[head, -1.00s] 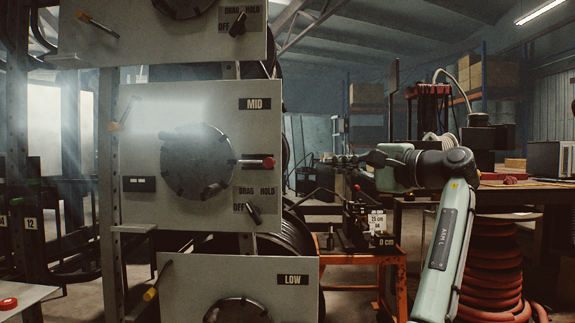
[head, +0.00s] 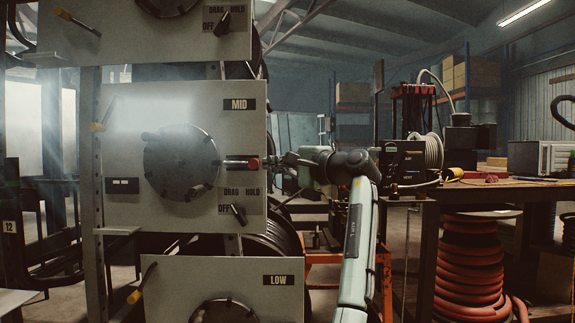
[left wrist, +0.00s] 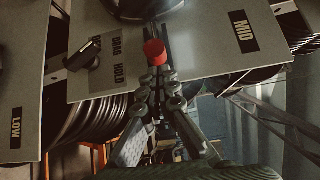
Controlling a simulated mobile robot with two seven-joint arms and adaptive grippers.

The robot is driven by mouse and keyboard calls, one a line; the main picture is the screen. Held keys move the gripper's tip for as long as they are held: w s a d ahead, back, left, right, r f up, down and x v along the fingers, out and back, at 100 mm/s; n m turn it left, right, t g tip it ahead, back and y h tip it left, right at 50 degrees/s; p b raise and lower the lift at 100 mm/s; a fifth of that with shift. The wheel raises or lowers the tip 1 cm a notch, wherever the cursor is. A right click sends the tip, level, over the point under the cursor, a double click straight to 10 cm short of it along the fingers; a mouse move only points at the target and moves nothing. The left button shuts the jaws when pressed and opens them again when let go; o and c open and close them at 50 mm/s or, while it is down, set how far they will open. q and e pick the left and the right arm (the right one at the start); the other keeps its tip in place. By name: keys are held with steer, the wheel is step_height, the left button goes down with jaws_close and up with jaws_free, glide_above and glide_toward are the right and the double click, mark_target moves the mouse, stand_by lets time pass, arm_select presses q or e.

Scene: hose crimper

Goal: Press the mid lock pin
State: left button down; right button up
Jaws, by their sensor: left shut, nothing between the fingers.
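The mid lock pin (head: 253,163) has a red knob on a short metal rod and sticks out at the right side of the MID panel (head: 130,205). The red knob also shows in the left wrist view (left wrist: 154,52), straight in front of the fingertips. My left gripper (head: 279,160) is shut and empty, just right of the knob and level with it. In the left wrist view my left gripper's closed fingers (left wrist: 157,72) point at the knob. I cannot tell whether they touch it. My right gripper is not in view.
The round MID hub (head: 182,163) is left of the pin. The DRAG/HOLD/OFF switch (head: 238,213) sits below it. The LOW panel (head: 275,300) is underneath. A workbench (head: 500,187) with equipment stands at the right, and a red hose coil (head: 466,260) is below it.

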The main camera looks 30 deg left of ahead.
mark_target(254, 164)
arm_select(q)
steer(key=shift+s+a, duration=0.1)
steer(key=shift+a, duration=0.05)
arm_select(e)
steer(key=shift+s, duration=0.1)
arm_select(q)
steer(key=s+a, duration=0.2)
steer(key=a, duration=0.1)
steer(key=shift+p, duration=0.35)
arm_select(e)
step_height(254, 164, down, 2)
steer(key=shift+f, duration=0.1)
